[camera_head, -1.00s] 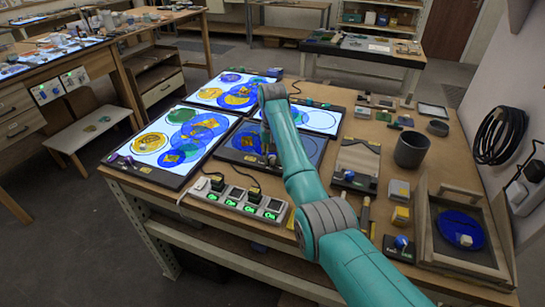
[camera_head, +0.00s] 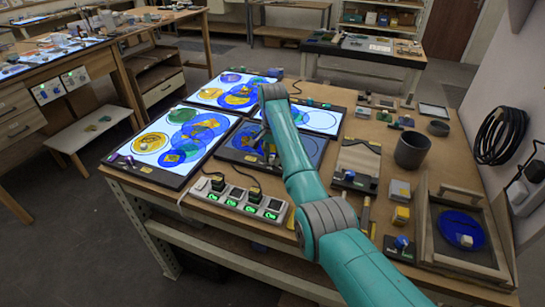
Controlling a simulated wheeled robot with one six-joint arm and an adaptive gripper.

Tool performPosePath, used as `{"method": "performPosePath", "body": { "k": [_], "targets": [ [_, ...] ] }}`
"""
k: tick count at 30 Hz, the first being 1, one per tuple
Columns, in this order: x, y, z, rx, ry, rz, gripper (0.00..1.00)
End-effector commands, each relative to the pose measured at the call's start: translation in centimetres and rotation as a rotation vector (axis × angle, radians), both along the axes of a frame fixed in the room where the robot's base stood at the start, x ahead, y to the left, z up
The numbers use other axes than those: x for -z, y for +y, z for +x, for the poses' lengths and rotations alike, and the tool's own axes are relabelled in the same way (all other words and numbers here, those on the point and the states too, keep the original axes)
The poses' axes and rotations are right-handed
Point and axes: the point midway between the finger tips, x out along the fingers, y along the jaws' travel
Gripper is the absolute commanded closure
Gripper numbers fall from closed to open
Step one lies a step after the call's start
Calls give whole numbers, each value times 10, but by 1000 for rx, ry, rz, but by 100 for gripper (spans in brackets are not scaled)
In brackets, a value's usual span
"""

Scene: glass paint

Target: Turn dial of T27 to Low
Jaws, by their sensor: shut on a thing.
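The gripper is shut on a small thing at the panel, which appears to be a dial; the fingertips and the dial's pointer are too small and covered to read. The panel is darker than its neighbours, with blue and orange glass shapes on it. No T27 label or Low mark is legible.
Lit panels stand to the left (camera_head: 118,160) and behind (camera_head: 318,121). A power strip (camera_head: 238,200) with green lights and plugged cables lies in front. To the right are a grey cup (camera_head: 411,150) and a wooden tray (camera_head: 431,222) with a blue disc.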

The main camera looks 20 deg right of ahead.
Motion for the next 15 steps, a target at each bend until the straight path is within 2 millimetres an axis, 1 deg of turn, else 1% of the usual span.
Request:
{"method": "performPosePath", "body": {
  "k": [14, 15],
  "targets": [
    [0, 0, 0, 12, 0, 0, 100],
    [0, 0, 0, 11, 0, 0, 60]
  ]
}}
